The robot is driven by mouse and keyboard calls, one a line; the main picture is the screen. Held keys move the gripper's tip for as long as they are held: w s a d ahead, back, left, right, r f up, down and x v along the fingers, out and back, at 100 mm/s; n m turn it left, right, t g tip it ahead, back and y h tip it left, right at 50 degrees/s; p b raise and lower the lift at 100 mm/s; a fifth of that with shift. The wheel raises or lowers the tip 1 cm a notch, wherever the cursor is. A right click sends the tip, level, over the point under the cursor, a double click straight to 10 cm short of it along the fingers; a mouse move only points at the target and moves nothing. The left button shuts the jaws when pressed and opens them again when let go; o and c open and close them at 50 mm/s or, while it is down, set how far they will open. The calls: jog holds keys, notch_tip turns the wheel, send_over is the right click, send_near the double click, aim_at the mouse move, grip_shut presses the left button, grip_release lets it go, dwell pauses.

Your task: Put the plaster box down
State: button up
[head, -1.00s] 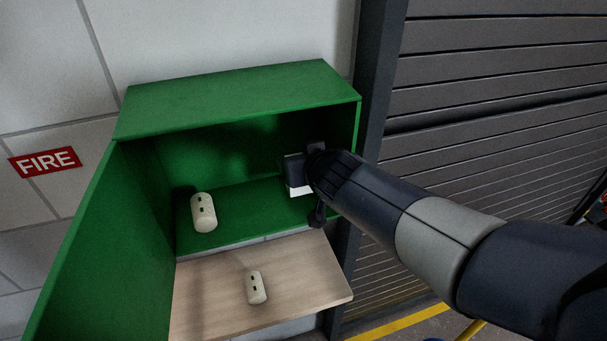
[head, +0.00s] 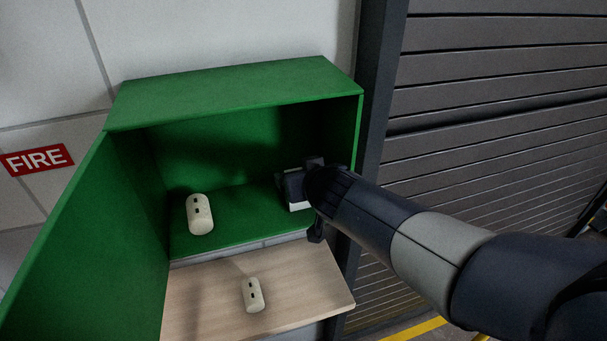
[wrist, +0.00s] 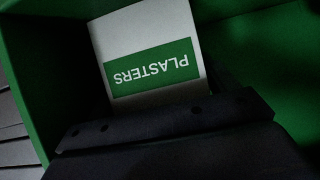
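The plaster box (wrist: 150,45) is white with a green band reading PLASTERS, upside down in the wrist view. In the head view only a white part of it (head: 299,206) shows below my gripper (head: 296,187), at the right side inside the green cabinet (head: 240,80). In the wrist view the box stands just beyond the dark gripper body (wrist: 165,120). The fingertips are hidden, so I cannot see whether they touch the box. The box is at or close above the cabinet floor; a gap cannot be made out.
The open green door (head: 65,235) is at left. The cabinet floor between roll and gripper is clear.

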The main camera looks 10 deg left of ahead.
jog(key=shift+r, duration=0.1)
jog(key=shift+r+p, duration=0.15)
jog(key=shift+p, duration=0.15)
jog(key=shift+s+d+r, duration=0.15)
jog(key=shift+s+r, duration=0.05)
jog(key=shift+s, duration=0.05)
jog(key=p+v, duration=0.3)
jog(key=v, duration=0.8)
